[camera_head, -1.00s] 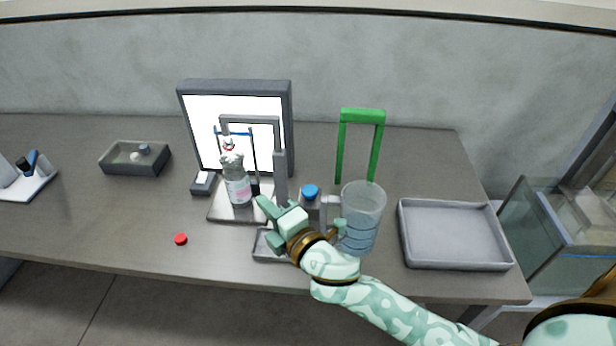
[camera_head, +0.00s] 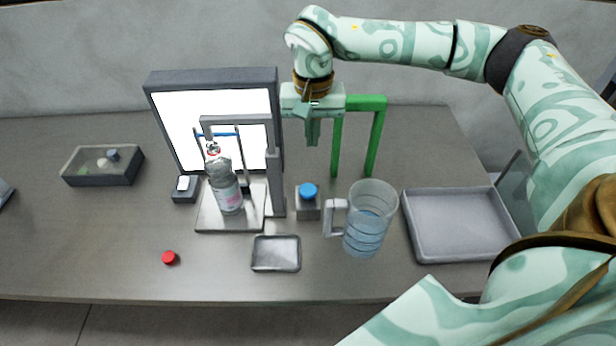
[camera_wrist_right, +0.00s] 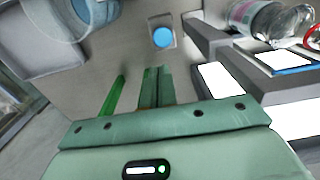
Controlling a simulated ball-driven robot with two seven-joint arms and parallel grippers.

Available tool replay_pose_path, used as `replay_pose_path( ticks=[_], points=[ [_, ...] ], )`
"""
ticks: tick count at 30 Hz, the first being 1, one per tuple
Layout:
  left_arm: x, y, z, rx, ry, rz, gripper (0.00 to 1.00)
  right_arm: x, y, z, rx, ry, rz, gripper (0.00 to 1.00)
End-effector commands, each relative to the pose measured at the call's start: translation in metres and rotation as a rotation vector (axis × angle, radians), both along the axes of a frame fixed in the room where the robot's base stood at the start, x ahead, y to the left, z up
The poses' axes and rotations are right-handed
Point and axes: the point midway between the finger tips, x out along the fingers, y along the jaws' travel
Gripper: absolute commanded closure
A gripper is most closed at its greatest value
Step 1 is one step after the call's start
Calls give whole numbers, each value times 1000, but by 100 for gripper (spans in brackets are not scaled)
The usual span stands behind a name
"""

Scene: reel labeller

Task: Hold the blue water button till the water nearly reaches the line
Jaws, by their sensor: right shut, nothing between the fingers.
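The blue water button (camera_head: 308,191) sits on a small grey box beside the filling stand, with nothing on it. It also shows in the right wrist view (camera_wrist_right: 163,38). My right gripper (camera_head: 313,143) is shut and empty, pointing down, above and apart from the button. Its closed fingers show in the right wrist view (camera_wrist_right: 152,72). A clear bottle (camera_head: 227,192) with a pale label stands upright on the stand's metal plate (camera_head: 248,220), before a bright white panel (camera_head: 176,110). The water level and the line are too small to tell. My left gripper is out of view.
A clear measuring jug (camera_head: 369,225) stands right of the button, near a green frame (camera_head: 376,140). A grey tray (camera_head: 460,258) lies at the right, a small metal dish (camera_head: 276,266) in front. A red cap (camera_head: 170,258) lies front left, before clear table.

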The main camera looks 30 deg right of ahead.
Motion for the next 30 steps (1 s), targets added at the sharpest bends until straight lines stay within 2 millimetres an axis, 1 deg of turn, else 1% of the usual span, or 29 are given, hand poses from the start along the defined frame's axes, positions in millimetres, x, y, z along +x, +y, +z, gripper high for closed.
replay_pose_path(
  ticks=[5, 8, 10, 14, 18, 24, 27, 30],
  points=[
    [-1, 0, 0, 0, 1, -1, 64, 0, 1, -1, 3, 1, 1, 100],
    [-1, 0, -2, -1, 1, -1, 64, 0, 1, -7, 2, 2, 1, 100],
    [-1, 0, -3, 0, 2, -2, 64, 0, 1, -15, 3, 3, 0, 100],
    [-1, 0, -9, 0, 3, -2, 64, -1, 2, -39, 4, 6, 0, 100],
    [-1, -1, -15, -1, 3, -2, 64, 0, 2, -70, 3, 5, 1, 100],
    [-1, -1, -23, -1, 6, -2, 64, 0, 3, -110, 4, 3, 0, 100],
    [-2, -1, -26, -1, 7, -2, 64, 0, 3, -125, 4, 3, 1, 100],
    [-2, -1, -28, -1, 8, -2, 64, 0, 3, -134, 4, 3, 1, 100]
  ],
)
